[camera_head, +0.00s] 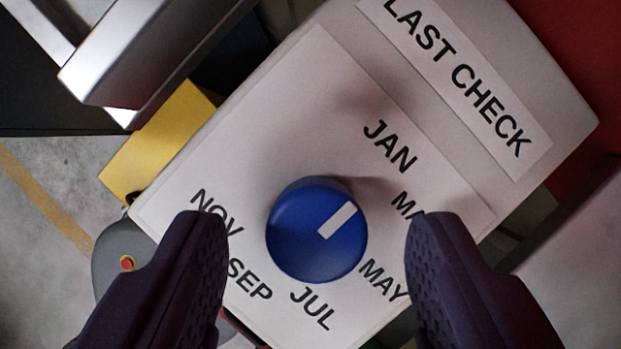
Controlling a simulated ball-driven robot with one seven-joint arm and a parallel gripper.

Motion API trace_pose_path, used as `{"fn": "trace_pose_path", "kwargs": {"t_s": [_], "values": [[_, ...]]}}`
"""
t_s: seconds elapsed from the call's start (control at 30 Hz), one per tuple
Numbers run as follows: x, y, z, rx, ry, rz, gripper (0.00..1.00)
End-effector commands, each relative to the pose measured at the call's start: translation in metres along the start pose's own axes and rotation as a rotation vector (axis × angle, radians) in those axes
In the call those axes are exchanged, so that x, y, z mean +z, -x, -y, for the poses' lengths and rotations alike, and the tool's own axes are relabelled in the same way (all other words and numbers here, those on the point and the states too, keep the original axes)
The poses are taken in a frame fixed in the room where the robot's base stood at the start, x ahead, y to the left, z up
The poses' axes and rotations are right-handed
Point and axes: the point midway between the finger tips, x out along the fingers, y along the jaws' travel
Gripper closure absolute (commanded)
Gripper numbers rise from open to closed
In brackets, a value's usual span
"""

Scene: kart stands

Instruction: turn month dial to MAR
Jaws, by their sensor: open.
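The month dial is a round blue knob (300,245) with a white pointer bar (338,220) on its face. The bar points up and right, between the JAN label (390,147) and the MAR label (404,205). MAR is partly hidden by my right finger. How far the fingertips are above the panel is unclear.
The pale panel (300,90) is tilted in view and bears a LAST CHECK label (462,78). A metal bar (150,50) and a yellow block (155,145) lie at upper left. A grey unit with a red button (127,263) shows at lower left.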

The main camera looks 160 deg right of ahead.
Motion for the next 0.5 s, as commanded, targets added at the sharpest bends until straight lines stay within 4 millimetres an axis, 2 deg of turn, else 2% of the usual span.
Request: {"fn": "trace_pose_path", "kwargs": {"t_s": [0.13,0.4,0.5], "values": [[-0.0004,-0.0131,0.0001,0.0,0.0,-0.001,0.42],[-0.0007,-0.0142,-0.0001,0.001,-0.001,0.0,0.42],[-0.0006,-0.0141,-0.0001,0.001,-0.001,0.0,0.65]]}}
